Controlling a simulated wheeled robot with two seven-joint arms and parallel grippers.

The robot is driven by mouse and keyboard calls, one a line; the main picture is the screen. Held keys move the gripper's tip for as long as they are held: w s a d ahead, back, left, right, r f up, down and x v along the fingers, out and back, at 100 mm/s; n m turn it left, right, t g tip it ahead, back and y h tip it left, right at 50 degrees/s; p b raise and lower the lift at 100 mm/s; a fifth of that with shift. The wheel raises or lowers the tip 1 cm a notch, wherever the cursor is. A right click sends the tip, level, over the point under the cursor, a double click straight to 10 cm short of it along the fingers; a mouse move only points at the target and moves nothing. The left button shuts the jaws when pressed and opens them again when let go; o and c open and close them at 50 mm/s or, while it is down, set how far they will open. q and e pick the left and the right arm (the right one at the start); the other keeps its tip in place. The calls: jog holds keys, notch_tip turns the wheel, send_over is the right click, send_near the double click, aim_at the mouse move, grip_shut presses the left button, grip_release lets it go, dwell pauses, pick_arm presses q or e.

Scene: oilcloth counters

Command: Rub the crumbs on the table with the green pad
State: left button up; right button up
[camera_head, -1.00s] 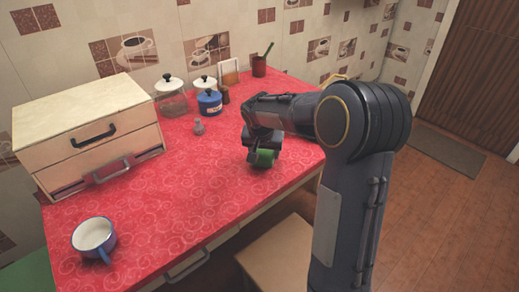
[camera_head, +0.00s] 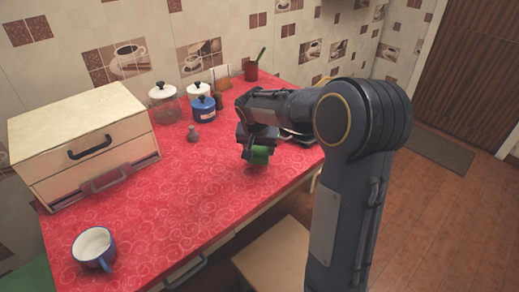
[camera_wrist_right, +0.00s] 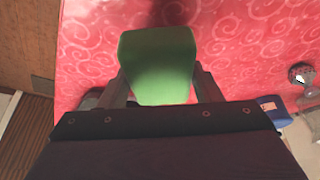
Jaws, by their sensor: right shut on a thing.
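The green pad (camera_head: 259,155) is held in my right gripper (camera_head: 254,149), just above or on the red table (camera_head: 190,200) near its right front edge. In the right wrist view the green pad (camera_wrist_right: 158,62) sits between the two fingers of my right gripper (camera_wrist_right: 160,88), which is shut on it. I cannot tell whether the pad touches the cloth. No crumbs can be made out on the red cloth; any under the pad or arm are hidden. My left gripper does not show in the head view.
A wooden drawer box (camera_head: 85,145) stands at the left. A blue and white mug (camera_head: 95,247) stands at the front left. The table's middle is clear.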

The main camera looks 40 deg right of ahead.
jog(key=shift+r+p, duration=0.3)
jog(key=shift+r, duration=0.5)
jog(key=shift+r, duration=0.1)
jog(key=shift+r+p, duration=1.25)
jog(key=shift+r, duration=0.25)
jog(key=shift+f, duration=0.1)
